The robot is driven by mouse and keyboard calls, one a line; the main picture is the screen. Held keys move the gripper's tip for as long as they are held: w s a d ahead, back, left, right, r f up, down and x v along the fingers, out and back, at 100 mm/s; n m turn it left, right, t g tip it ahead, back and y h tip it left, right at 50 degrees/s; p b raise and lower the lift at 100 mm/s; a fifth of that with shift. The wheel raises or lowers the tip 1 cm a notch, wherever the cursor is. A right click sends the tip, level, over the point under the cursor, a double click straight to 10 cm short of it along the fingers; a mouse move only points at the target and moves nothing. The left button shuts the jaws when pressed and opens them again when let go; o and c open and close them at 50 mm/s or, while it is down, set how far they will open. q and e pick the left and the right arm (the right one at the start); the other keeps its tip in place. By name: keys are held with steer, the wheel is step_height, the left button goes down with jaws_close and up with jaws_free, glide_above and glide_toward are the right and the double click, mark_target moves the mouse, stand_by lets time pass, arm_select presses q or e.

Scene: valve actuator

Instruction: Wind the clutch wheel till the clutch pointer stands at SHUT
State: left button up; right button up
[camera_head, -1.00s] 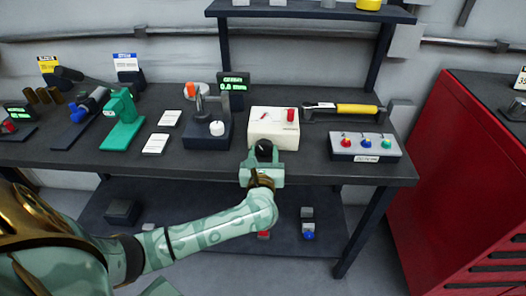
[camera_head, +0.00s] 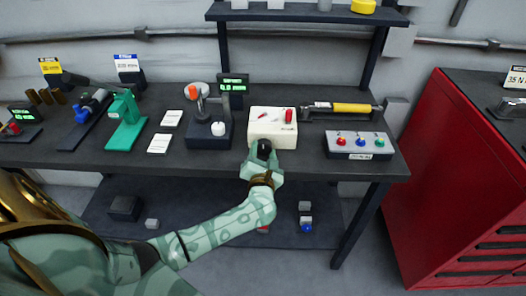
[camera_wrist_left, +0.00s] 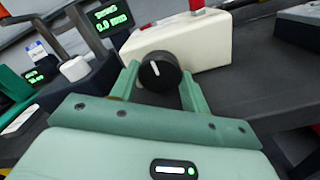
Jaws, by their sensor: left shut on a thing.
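The cream actuator box (camera_head: 273,136) stands at the front middle of the bench; it also shows in the left wrist view (camera_wrist_left: 190,40). A black round clutch wheel (camera_wrist_left: 160,71) with a white line sits on its front face. My left gripper (camera_head: 263,153) is shut on this wheel, one finger on each side, and is rolled to a tilt. A small red pointer (camera_head: 264,116) lies on the box's top; its lettering is too small to read. A red handle (camera_head: 289,116) stands to its right. My right gripper is not in view.
A dark gauge stand (camera_head: 207,139) with a white knob is left of the box. A yellow-handled tool (camera_head: 352,107) lies behind right, and a button panel (camera_head: 358,146) stands at right. A red cabinet (camera_head: 445,180) is farther right.

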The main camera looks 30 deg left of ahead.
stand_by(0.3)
arm_select(q)
steer(key=o, duration=1)
steer(key=shift+f, duration=0.1)
